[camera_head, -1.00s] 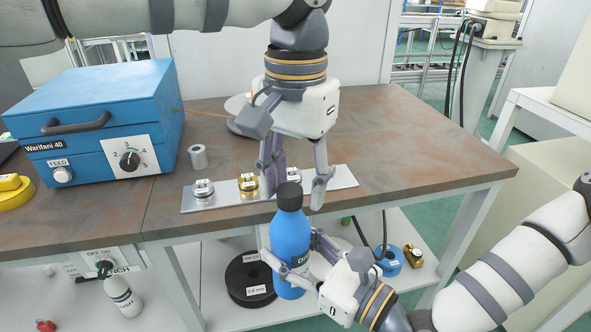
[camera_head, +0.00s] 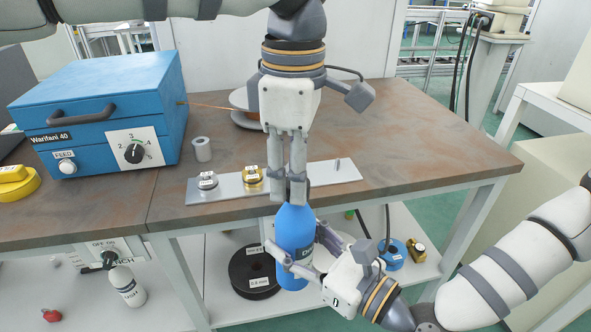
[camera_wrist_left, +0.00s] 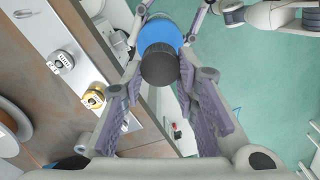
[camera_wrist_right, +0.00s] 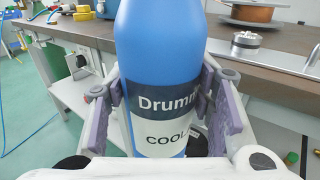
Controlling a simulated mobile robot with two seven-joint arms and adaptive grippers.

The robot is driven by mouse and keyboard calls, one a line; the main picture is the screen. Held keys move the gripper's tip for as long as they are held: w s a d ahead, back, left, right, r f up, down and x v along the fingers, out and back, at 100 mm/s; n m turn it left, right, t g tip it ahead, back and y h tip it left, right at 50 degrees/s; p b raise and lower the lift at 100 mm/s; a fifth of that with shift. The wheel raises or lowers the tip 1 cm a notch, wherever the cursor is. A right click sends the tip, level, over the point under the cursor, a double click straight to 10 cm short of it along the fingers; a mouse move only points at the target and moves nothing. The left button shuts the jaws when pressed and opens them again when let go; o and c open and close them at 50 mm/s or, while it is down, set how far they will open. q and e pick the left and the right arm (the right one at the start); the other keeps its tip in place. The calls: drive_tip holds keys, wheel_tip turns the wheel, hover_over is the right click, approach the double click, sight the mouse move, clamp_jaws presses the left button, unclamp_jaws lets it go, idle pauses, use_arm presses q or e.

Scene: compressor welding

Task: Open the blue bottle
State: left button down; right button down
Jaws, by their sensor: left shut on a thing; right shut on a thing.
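The blue bottle (camera_head: 293,237) stands upright in front of the table edge, held in the air by my right gripper (camera_head: 303,258). That gripper is shut around its lower body, and the right wrist view shows the blue bottle (camera_wrist_right: 160,55) with its label between the fingers. My left gripper (camera_head: 289,193) points down from above, with its fingers closed around the bottle's top. The black cap (camera_wrist_left: 160,66) lies between the left fingers in the left wrist view. In the head view the fingers hide most of the cap. It still sits on the bottle.
A metal plate (camera_head: 230,191) with small fittings lies on the table (camera_head: 400,150) just behind the bottle. The blue box (camera_head: 100,105) stands at left, with a grey cylinder (camera_head: 202,149) beside it. A black spool (camera_head: 253,272) is on the lower shelf. The table's right side is clear.

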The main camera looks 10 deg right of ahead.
use_arm(q)
drive_tip(key=n, duration=0.7)
drive_tip(key=shift+s+r, duration=0.1)
drive_tip(key=n, duration=0.4)
drive_tip(key=shift+s, duration=0.1)
drive_tip(key=n, duration=0.7)
drive_tip(key=shift+s+n, duration=0.1)
drive_tip(key=shift+n, duration=0.2)
drive_tip(key=n, duration=1)
drive_tip(key=shift+s+d, duration=0.1)
drive_tip(key=shift+d, duration=0.1)
drive_tip(key=n, duration=0.3)
drive_tip(key=shift+r+n, duration=0.2)
drive_tip(key=shift+n, duration=0.1)
drive_tip(key=shift+d+r, duration=0.1)
drive_tip(key=shift+r, duration=0.85)
